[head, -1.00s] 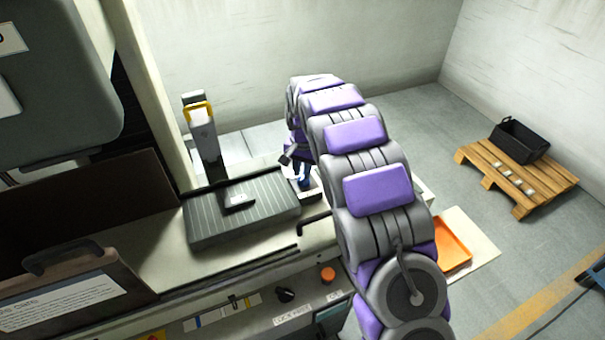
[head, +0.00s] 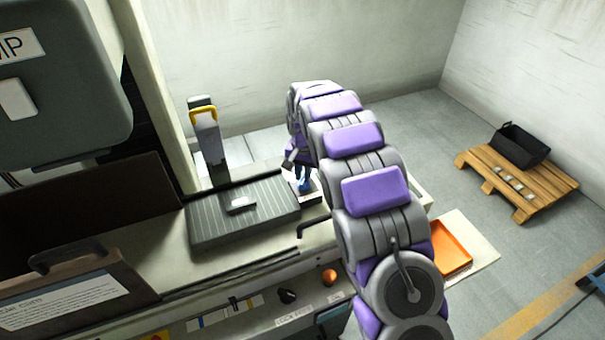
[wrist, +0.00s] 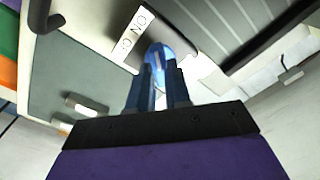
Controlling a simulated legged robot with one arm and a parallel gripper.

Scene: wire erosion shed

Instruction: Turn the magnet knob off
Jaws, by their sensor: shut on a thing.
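The magnet knob (wrist: 158,58) is round and blue with a paler bar across it, and it shows in the wrist view just ahead of my fingers. A white label (wrist: 134,36) with "ON" and a partly hidden second word lies beside it. My gripper (wrist: 158,82) is shut on the knob, and its dark blue fingers cover the knob's near part. In the head view my gripper (head: 303,180) reaches down at the right end of the dark ribbed chuck plate (head: 222,228). The knob cannot be told apart from the fingers there.
A small grey block (head: 240,204) lies on the chuck plate. A grey post with a yellow clamp (head: 204,116) stands behind it. A black crank handle (head: 311,226) is close in front of my gripper. An orange tray (head: 452,247) is at right.

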